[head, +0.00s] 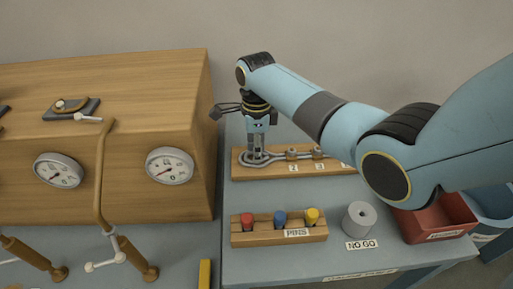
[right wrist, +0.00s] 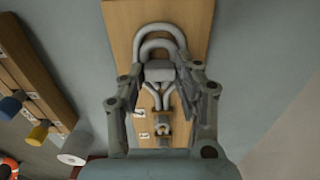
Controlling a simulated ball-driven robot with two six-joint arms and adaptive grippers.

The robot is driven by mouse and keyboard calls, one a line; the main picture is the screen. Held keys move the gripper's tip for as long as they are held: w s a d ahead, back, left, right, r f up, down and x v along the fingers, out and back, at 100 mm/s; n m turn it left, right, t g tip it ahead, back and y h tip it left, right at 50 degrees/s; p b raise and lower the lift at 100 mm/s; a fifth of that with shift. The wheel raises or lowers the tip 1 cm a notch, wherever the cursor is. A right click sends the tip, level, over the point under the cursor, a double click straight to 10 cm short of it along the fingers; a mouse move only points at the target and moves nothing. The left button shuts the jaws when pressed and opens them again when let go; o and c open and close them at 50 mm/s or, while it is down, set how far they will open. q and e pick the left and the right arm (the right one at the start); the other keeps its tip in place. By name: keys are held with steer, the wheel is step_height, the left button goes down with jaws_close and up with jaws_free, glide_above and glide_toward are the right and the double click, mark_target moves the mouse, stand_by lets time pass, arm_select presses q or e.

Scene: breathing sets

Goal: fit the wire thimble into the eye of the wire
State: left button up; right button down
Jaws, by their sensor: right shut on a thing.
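The wire eye (right wrist: 160,27) is a grey loop on a wooden board (right wrist: 115,18) in the right wrist view; its wire legs run down the board. A second, smaller grey U, which looks like the wire thimble (right wrist: 160,46), shows inside the loop. A grey block sits at its open end, between my fingertips. My right gripper (right wrist: 161,76) is shut on the thimble by this block. In the head view my right gripper (head: 256,150) points down at the board's left end. It partly hides the loop there, and whether the thimble is seated or just above cannot be told.
A rack (head: 278,238) with red, blue and yellow pins stands in front of the board. A grey cylinder (head: 359,219) and red tray (head: 433,222) are to its right. A wooden cabinet (head: 100,140) with gauges and a bent pipe stands at left.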

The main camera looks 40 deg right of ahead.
steer(key=shift+f, duration=0.2)
steer(key=c, duration=0.9)
jaws_free()
steer(key=shift+r, duration=0.15)
step_height(320, 180, up, 12)
steer(key=shift+r, duration=0.1)
